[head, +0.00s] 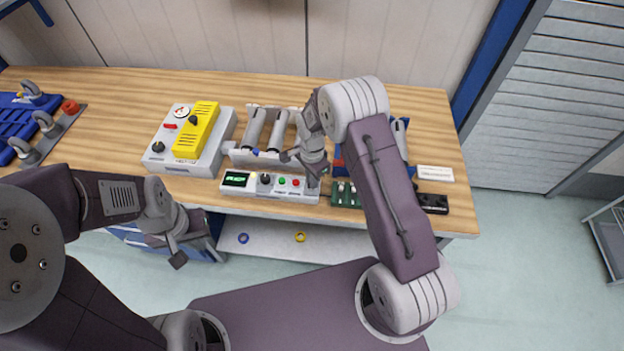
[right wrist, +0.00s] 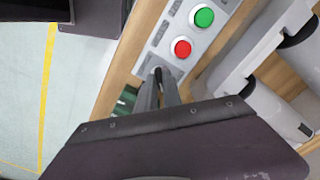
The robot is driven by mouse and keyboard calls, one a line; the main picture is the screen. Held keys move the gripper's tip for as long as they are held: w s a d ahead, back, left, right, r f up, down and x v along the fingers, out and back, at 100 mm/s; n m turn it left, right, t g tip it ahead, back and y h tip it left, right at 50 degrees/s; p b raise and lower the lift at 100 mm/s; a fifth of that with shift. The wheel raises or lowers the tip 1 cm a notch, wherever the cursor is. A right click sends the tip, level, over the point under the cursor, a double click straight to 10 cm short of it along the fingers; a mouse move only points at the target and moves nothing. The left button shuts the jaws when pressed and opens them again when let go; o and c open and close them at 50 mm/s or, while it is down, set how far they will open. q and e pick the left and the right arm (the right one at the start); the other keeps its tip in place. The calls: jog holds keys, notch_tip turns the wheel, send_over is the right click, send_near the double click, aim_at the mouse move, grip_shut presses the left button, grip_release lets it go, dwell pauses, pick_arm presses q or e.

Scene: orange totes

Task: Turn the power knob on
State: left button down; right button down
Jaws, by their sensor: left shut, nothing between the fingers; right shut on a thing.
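A light grey control panel (head: 250,190) lies along the table's front edge, with a green display (head: 237,179), a black knob (head: 265,179), a green button (head: 281,181) and a red button (head: 295,183). My right gripper (head: 313,182) reaches down to the panel's right end. In the right wrist view its fingers (right wrist: 158,80) are shut on a small dark knob (right wrist: 157,71) beside the red button (right wrist: 180,47). The fingers mostly hide this knob, so its setting cannot be read. My left gripper (head: 178,260) is shut and empty, in front of the table and away from the panel.
A grey and yellow device (head: 170,165) stands left of the panel. Grey cylinders in a holder (head: 255,128) stand behind it. Green circuit boards (head: 345,195) lie just right of my right gripper. A blue bin (head: 150,240) and a lower shelf (head: 270,240) are below the tabletop.

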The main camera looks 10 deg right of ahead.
jog(key=shift+w, duration=0.1)
jog(key=c, duration=1.5)
grip_release()
notch_tip(320, 180, up, 9)
jog(key=b, duration=0.1)
jog(key=shift+b, duration=0.35)
